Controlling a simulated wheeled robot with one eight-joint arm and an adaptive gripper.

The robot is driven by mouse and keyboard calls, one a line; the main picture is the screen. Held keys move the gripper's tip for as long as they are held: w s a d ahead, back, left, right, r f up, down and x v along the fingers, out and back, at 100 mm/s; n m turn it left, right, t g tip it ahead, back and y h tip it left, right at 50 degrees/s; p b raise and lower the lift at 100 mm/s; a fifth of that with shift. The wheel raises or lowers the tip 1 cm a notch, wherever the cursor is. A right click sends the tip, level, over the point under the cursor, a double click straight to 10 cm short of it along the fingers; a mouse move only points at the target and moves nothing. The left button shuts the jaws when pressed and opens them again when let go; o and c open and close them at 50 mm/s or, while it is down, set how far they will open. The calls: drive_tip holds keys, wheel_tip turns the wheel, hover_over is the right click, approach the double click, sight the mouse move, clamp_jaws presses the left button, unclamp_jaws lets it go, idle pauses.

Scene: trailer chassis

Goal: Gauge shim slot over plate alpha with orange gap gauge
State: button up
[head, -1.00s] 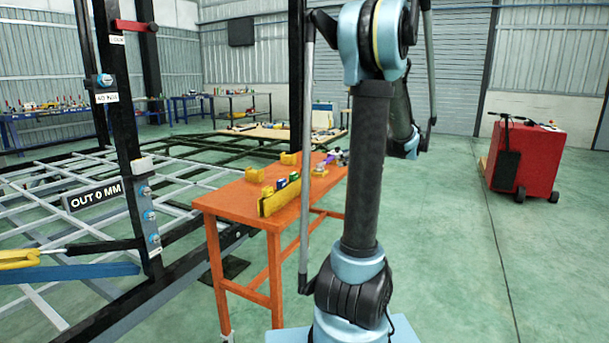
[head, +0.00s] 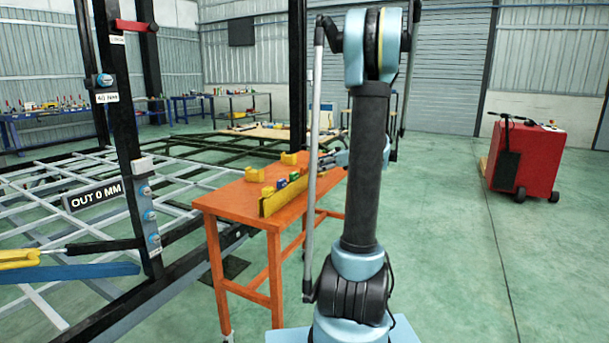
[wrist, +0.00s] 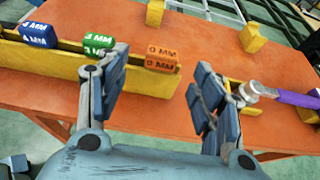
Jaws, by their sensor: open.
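The orange gap gauge (wrist: 162,60) sits at the right end of a yellow rack (wrist: 130,75) in the wrist view, its white MM lettering facing me. A green gauge (wrist: 97,44) and a blue gauge (wrist: 38,35) sit further left in the rack. My gripper (wrist: 160,66) is open and empty. Its fingers show on either side of the orange gauge in the picture, without clear contact. In the head view the yellow rack (head: 268,206) stands on the orange table, and my arm hides most of the gripper. I cannot pick out the shim slot or plate alpha for certain.
The orange table (head: 225,196) also bears yellow holders (head: 254,174) and, right of my gripper, a purple-handled tool (wrist: 295,98). A black post (head: 128,140) with an "OUT 0 MM" sign (head: 94,195) stands left, by the chassis frame. A red cart (head: 525,160) stands right on open floor.

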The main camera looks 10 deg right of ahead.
sight(307, 167)
drive_tip(key=shift+x, duration=2.65)
drive_tip(key=shift+w+d, duration=0.1)
drive_tip(key=shift+r, duration=0.1)
drive_tip(key=c, duration=1.1)
